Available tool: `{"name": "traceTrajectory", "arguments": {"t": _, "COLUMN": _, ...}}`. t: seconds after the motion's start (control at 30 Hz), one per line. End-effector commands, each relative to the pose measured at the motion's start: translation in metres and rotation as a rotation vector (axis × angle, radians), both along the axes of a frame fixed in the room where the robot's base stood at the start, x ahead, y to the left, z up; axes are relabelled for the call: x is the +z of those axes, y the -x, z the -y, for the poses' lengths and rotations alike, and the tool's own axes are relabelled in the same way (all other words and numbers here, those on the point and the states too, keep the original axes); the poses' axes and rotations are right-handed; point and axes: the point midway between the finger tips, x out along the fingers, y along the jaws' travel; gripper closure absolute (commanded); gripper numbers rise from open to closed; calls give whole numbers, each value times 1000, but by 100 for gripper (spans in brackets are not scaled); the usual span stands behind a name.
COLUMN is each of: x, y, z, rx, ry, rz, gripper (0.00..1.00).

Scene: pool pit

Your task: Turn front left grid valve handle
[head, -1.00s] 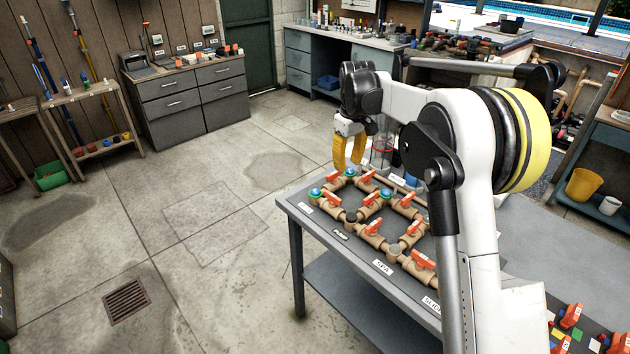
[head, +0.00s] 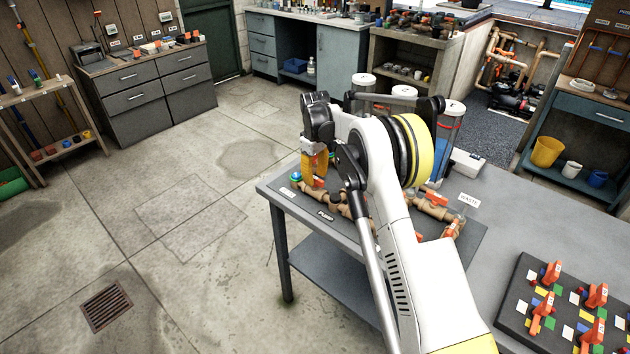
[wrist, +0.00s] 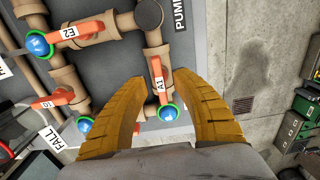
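The pipe grid of tan pipes lies on a dark panel on the grey table (head: 275,215); my arm hides much of it in the head view. In the wrist view, an orange handle labelled A1 (wrist: 158,82) sits on a pipe between a round joint and a blue-green cap (wrist: 168,113). My gripper (wrist: 160,92) has two yellow fingers, spread open, one on each side of this handle. Gaps show on both sides; I cannot tell how deep the fingers reach. In the head view my gripper (head: 313,175) is low over the grid's left end.
An orange handle labelled E2 (wrist: 85,30) and another orange handle (wrist: 55,99) are left of my fingers. Clear canisters (head: 450,130) stand behind the grid. A black board with orange-handled pieces (head: 515,300) lies at the table's right.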

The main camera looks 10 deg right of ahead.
Motion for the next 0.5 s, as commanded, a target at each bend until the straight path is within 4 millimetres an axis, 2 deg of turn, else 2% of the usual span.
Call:
{"name": "traceTrajectory", "arguments": {"t": 0.1, "x": -6, "y": 0, "z": 0, "rx": 0, "ry": 0, "rz": 0, "gripper": 68}}
{"name": "traceTrajectory", "arguments": {"t": 0.37, "x": -6, "y": 0, "z": 0, "rx": 0, "ry": 0, "rz": 0, "gripper": 68}}
{"name": "traceTrajectory", "arguments": {"t": 0.4, "x": -6, "y": 0, "z": 0, "rx": 0, "ry": 0, "rz": 0, "gripper": 81}}
{"name": "traceTrajectory", "arguments": {"t": 0.47, "x": -6, "y": 0, "z": 0, "rx": 0, "ry": 0, "rz": 0, "gripper": 99}}
{"name": "traceTrajectory", "arguments": {"t": 0.5, "x": -6, "y": 0, "z": 0, "rx": 0, "ry": 0, "rz": 0, "gripper": 100}}
